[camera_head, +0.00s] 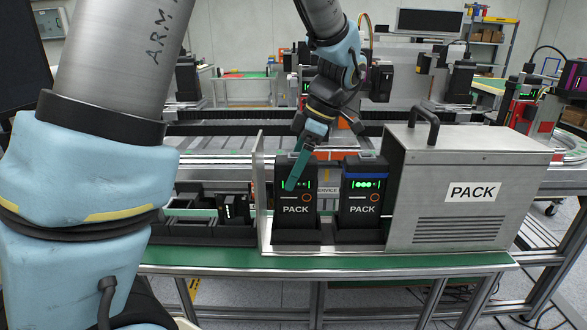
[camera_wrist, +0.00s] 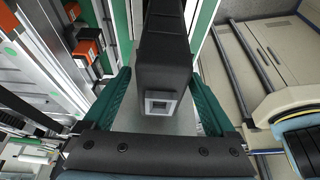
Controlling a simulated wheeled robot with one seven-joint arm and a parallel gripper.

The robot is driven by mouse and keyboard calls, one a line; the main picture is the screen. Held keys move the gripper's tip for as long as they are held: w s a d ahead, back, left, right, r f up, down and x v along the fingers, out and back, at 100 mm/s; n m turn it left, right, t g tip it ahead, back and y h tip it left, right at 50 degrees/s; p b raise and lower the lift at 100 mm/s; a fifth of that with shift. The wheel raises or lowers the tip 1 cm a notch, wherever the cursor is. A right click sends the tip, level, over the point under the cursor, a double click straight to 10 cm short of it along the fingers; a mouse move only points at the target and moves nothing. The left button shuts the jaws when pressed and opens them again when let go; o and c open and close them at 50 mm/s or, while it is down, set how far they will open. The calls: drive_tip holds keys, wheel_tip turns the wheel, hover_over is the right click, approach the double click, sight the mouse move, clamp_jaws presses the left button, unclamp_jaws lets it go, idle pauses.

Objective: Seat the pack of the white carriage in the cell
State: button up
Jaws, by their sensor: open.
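A black pack (camera_head: 296,208) labelled PACK, with green lights and an orange ring, stands upright in the left place of a bench-edge holder. A second black pack (camera_head: 362,208) with a blue stripe stands upright to its right. My gripper (camera_head: 298,176) is at the left pack from above, one green finger crossing its front. In the wrist view a black pack (camera_wrist: 165,60) lies between my open green fingers (camera_wrist: 160,85), with visible room at the sides. I cannot tell which carriage is white, and no empty cell is clearly visible.
A grey metal housing (camera_head: 470,200) marked PACK, with a black top handle (camera_head: 424,112), stands right of the packs. An upright pale plate (camera_head: 258,190) borders them on the left. A low black device (camera_head: 233,209) sits farther left. The green bench edge (camera_head: 330,262) in front is clear.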

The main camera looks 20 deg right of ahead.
drive_tip(key=b+v, duration=0.1)
drive_tip(key=v, duration=0.9)
drive_tip(key=shift+d+r+b, duration=0.15)
drive_tip(key=shift+r+b, duration=0.15)
drive_tip(key=shift+r, duration=0.1)
